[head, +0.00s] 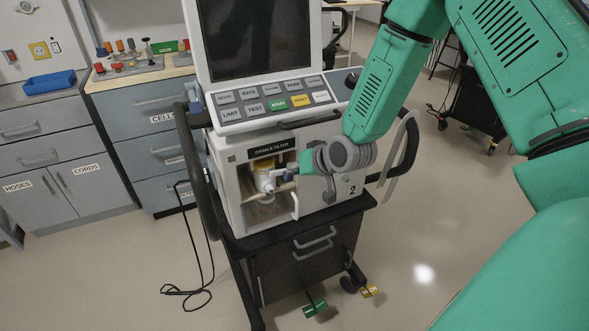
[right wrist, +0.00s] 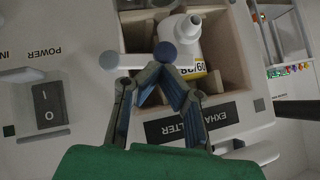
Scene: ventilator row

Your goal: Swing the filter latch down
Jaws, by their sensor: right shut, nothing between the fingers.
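The filter (head: 265,178), a white canister with a yellow band, sits in an open recess in the front of the ventilator. It also shows upside down in the right wrist view (right wrist: 183,42).
The ventilator stands on a dark cart (head: 300,245) with side handles. A power switch (right wrist: 47,105) is beside the recess. A looped black cable (head: 190,290) lies on the floor at left. Grey drawers (head: 150,130) stand behind.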

